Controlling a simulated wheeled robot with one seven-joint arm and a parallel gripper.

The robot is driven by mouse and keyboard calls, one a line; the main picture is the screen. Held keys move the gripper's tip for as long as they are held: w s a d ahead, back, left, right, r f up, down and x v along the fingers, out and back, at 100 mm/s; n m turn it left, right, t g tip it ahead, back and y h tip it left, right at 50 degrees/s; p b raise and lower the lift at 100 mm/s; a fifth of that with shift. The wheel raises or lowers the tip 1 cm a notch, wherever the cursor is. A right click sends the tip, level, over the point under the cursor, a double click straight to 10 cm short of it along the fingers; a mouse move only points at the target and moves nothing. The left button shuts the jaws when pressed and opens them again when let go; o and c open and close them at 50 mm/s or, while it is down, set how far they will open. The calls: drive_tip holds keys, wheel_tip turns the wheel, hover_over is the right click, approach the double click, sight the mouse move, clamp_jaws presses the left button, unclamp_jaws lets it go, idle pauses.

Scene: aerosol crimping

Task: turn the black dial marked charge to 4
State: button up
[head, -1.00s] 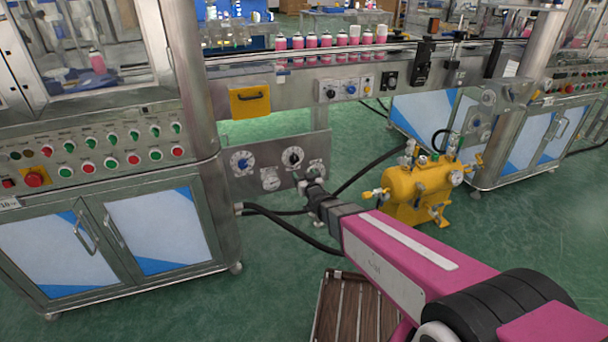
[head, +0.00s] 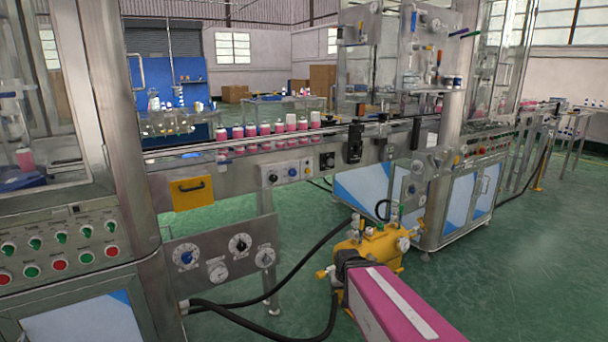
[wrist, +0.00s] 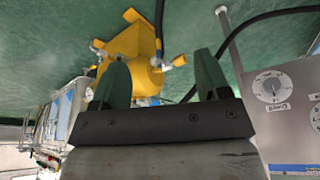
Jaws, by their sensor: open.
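The black dial (head: 239,243) sits on a white round face at the upper middle of the grey panel under the conveyor. Its lettering and pointer setting are too small to read in the head view. In the wrist view, which is upside down, a pale-knobbed dial (wrist: 272,87) shows on the panel at the right; another dial face is cut off at the right edge. My gripper (wrist: 160,80) is open and empty, its two green fingers apart and pointing toward the yellow tank. It is clear of the dials.
A yellow tank (head: 372,246) stands right of the panel, close to my arm. Black hoses (head: 300,268) curve between them. Green floor is open at the right.

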drive_tip(key=s+d+r+m+g, duration=0.1)
drive_tip(key=s+d+g, duration=0.2)
drive_tip(key=s+d, duration=0.2)
drive_tip(key=shift+s+d+r, duration=0.15)
drive_tip(key=shift+s+r, duration=0.15)
drive_tip(key=shift+s, duration=0.45)
idle(0.8)
